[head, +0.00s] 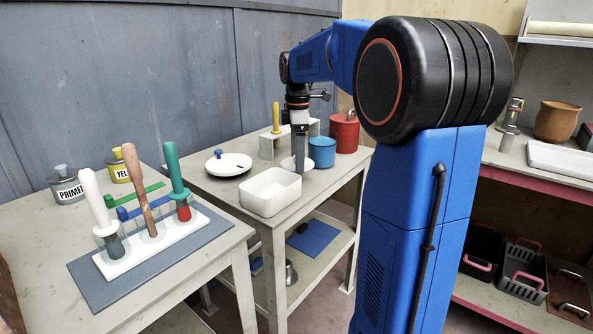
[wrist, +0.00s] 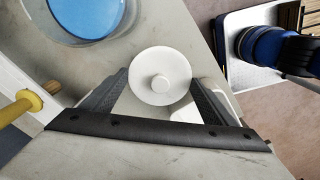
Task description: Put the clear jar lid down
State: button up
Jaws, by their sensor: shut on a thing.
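The clear jar lid (wrist: 160,62) shows in the wrist view as a pale round disc with a small round knob in its middle. It sits between the two dark fingers of my gripper (wrist: 160,88), which is shut on it. In the head view my gripper (head: 300,150) points down over the middle table, with the lid (head: 290,164) pale and partly hidden at the fingertips. I cannot tell whether the lid touches the tabletop.
A white lid with a blue knob (head: 228,166) lies left. Bare tabletop (head: 205,187) shows at the front left.

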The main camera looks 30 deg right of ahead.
jog(key=shift+f, duration=2.15)
jog(key=shift+f, duration=0.15)
jog(key=o, duration=0.7)
jog(key=shift+o, duration=0.2)
notch_tip(320, 180, up, 12)
jog(key=shift+r, duration=0.15)
jog(key=s+a+f+m+t, duration=0.1)
jog(key=s+a+f+m, duration=0.3)
jog(key=s, duration=0.6)
jog(key=s+a+f+m+t, duration=0.2)
jog(key=s+a+f+m, duration=0.2)
jog(key=s+f, duration=0.5)
jog(key=s+a+f+m+t, duration=0.1)
jog(key=s+a+f+m, duration=0.4)
jog(key=s, duration=0.6)
jog(key=a+f, duration=0.1)
jog(key=a, duration=0.1)
jog(key=shift+a+f+t, duration=0.4)
